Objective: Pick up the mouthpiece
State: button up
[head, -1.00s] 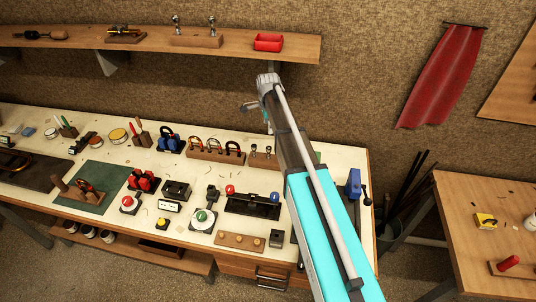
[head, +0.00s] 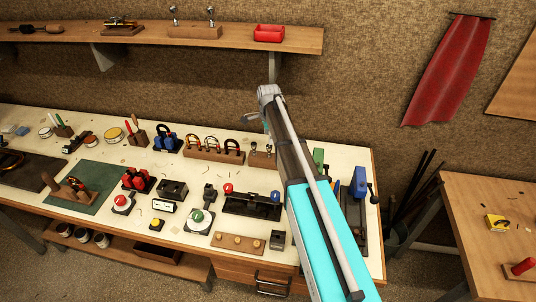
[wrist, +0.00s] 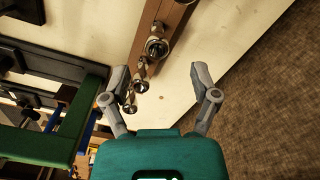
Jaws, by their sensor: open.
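Several silver, cup-shaped mouthpieces (wrist: 157,46) stand in a row along a wooden rack (wrist: 172,12) in the wrist view. In the head view, a low wooden rack (head: 262,160) with small silver pieces stands near the back of the bench, partly hidden by my arm. My gripper (wrist: 158,70) is open, with nothing between its grey fingers. It is above the bench, and the row of mouthpieces lies ahead and toward its left finger. In the head view, my gripper is mostly hidden behind the wrist.
A rack of padlock-like loops (head: 213,154) stands left of the mouthpiece rack. A green frame (wrist: 62,140) is close to the left finger in the wrist view. A blue tool (head: 359,184) stands at the bench's right end. A shelf (head: 120,43) with a red tray (head: 268,33) hangs above.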

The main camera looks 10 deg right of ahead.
aim_at(269, 146)
jog(key=shift+f, duration=0.15)
dwell(0.3)
jog(key=shift+d+f+b, duration=0.15)
jog(key=shift+f+b, duration=2.4)
jog(key=shift+b, duration=0.05)
grip_shut()
